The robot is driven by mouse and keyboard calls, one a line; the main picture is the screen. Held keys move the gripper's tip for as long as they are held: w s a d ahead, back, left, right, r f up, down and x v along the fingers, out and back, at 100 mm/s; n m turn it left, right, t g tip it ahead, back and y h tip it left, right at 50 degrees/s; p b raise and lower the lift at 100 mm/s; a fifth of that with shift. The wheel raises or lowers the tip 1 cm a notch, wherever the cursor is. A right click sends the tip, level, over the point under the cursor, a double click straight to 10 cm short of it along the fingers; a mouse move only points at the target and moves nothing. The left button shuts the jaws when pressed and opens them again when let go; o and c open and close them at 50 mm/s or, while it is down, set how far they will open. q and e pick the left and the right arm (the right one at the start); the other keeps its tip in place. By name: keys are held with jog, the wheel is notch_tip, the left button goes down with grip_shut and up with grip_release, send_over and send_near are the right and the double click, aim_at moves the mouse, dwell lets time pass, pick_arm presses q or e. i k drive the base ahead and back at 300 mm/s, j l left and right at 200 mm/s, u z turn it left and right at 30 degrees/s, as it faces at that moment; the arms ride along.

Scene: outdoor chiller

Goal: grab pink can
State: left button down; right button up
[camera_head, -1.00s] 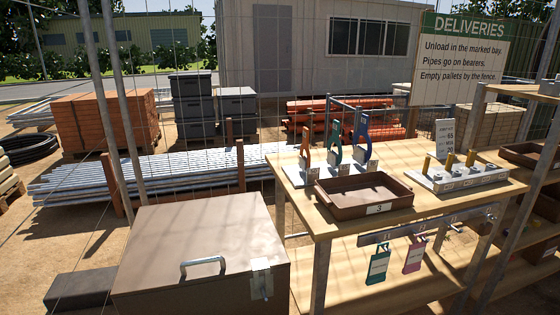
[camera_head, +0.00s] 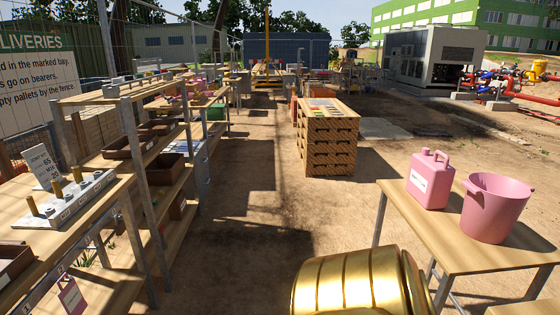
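A pink jerry can (camera_head: 430,180) with a top handle, a cap and a white label stands upright on a wooden table (camera_head: 425,240) at the right. A pink bucket (camera_head: 497,208) with side lugs stands just to its right on the same table and appears close to it. Neither of my grippers is in view.
A wooden stack (camera_head: 328,140) with papers on top stands beyond the table. Shelving (camera_head: 165,195) with brown trays lines the left side, beside a bench with a peg block (camera_head: 68,200). Bare ground (camera_head: 245,190) lies open between shelving and table.

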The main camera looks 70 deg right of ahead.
aim_at(429, 180)
jog(key=z, duration=3.4)
